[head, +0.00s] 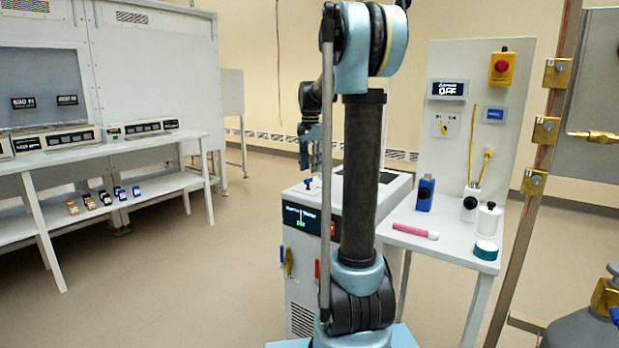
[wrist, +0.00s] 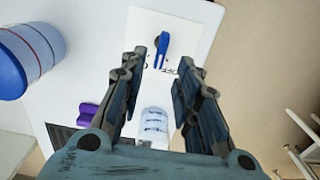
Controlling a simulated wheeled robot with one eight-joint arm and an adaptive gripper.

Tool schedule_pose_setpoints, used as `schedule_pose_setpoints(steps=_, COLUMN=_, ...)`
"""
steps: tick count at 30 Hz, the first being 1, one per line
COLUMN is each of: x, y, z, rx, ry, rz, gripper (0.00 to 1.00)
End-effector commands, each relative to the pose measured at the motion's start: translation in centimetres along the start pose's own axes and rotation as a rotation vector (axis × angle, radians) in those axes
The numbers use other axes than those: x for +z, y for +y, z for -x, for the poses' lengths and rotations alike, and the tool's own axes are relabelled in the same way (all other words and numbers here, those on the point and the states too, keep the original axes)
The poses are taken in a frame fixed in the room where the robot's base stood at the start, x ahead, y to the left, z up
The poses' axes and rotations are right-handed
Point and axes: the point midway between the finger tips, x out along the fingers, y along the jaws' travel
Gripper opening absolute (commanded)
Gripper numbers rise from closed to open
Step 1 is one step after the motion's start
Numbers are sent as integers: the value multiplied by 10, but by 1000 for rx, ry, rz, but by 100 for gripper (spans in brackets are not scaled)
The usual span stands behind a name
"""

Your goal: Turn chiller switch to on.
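The chiller appears to be the white floor-standing box (head: 300,212) with a dark display front, partly hidden behind my arm in the head view. A small blue switch handle (head: 308,183) stands on its top. In the wrist view a blue lever (wrist: 162,44) sits on a white plate with small dark markings, which I cannot read. My gripper (wrist: 163,62) is open, its two dark fingers apart with the lever ahead, between and just beyond the tips. In the head view my gripper (head: 310,160) points down above the blue handle. No contact shows.
A side table (head: 400,228) right of the chiller holds a blue bottle (head: 425,193), a pink item (head: 415,231) and white containers. A white and blue cylinder (wrist: 40,45) stands left in the wrist view.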

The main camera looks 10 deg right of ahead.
Motion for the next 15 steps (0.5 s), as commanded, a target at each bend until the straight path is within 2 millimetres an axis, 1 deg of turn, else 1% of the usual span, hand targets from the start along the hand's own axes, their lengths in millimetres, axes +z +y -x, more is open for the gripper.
schedule_pose_setpoints(steps=1, x=0, y=0, z=-8, rx=0, ry=0, rz=0, gripper=30)
schedule_pose_setpoints(steps=6, x=0, y=0, z=-29, rx=0, ry=0, rz=0, gripper=30)
schedule_pose_setpoints(steps=9, x=0, y=0, z=-37, rx=0, ry=0, rz=0, gripper=30)
schedule_pose_setpoints(steps=15, x=0, y=0, z=-42, rx=0, ry=0, rz=0, gripper=30)
